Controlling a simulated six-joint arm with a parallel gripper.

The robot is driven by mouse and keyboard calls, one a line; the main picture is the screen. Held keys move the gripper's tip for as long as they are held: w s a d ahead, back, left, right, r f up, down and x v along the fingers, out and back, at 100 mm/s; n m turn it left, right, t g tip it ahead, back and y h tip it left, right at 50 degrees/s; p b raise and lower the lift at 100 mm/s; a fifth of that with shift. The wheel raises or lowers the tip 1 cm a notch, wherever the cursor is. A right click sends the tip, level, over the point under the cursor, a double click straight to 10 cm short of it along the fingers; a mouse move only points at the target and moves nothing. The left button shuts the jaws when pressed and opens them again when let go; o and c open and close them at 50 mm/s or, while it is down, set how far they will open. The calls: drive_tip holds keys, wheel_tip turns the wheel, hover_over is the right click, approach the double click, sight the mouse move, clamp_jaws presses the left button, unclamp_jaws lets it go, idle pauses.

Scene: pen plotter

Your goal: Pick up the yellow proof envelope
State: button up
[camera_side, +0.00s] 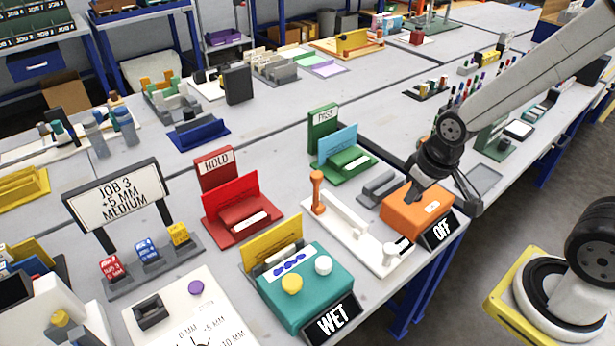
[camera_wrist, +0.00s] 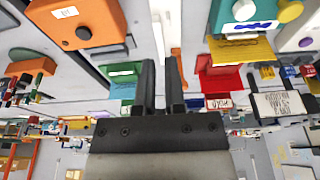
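The yellow proof envelope (camera_side: 272,243) stands upright and slightly tilted behind the teal box (camera_side: 308,293) with the WET sign. In the wrist view the yellow envelope (camera_wrist: 243,50) shows to the right of my fingers, beside the teal box (camera_wrist: 240,16). My gripper (camera_side: 442,192) is at the orange box with the OFF sign, well to the right of the envelope. In the wrist view my gripper's fingers (camera_wrist: 161,72) are apart with a narrow gap and nothing between them. The envelope's lower part is partly hidden by the teal box.
The orange box (camera_side: 408,213) is close to my gripper. A white lever stand (camera_side: 350,228) with an orange handle stands between it and the teal box. A red HOLD rack (camera_side: 238,208) and a green rack (camera_side: 345,160) with a blue envelope are behind.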

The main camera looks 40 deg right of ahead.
drive_tip(key=o, duration=0.4)
drive_tip(key=shift+c, duration=0.2)
drive_tip(key=n+g, duration=0.3)
drive_tip(key=n, duration=1.5)
hover_over(272, 230)
wheel_tip(272, 230, down, 8)
drive_tip(key=shift+r, duration=0.25)
drive_tip(key=shift+f, duration=1.3)
drive_tip(key=shift+f, duration=0.1)
